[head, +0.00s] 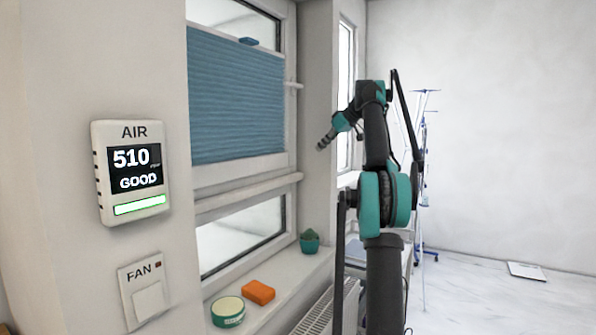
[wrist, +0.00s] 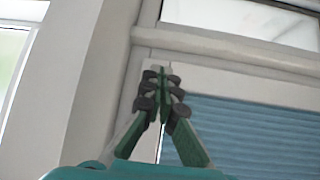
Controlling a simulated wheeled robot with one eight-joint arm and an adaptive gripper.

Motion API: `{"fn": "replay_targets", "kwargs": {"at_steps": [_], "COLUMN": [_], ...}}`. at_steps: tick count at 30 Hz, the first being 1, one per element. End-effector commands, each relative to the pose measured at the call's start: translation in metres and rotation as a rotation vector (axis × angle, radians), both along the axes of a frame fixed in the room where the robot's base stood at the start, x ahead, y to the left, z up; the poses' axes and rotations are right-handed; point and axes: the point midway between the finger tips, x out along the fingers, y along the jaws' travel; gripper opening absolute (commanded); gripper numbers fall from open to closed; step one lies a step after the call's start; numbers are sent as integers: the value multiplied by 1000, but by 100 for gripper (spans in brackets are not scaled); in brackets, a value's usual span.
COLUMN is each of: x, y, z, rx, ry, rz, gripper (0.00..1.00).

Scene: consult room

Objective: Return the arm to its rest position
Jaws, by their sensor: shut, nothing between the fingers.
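My arm stands upright at the right of centre in the head view, its upper part bent over toward the window at left. My gripper (head: 325,141) is at the end of the arm, in the air in front of the window's right side, above the sill. In the wrist view the fingers of my gripper (wrist: 162,88) are together and hold nothing. Behind them are the white window frame and the blue blind (wrist: 245,130). I cannot tell the exact gap between the fingers and the frame.
An air monitor (head: 132,172) reads 510 GOOD, above a fan switch (head: 148,290). The sill holds a round green tin (head: 228,312), an orange block (head: 258,292) and a small green pot (head: 309,241). A radiator (head: 325,310) is below. A drip stand (head: 423,180) stands behind my arm. Floor at right is mostly clear.

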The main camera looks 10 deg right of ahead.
Motion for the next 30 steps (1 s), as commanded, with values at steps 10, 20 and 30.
{"fn": "replay_targets", "kwargs": {"at_steps": [10,20,30], "x": [-36,-145,-314], "y": [43,87,112], "z": [-96,-246,-409], "rx": [-27,-77,-132], "ry": [175,330,413], "rz": [-124,-314,-523], "gripper": [0,0,0]}}
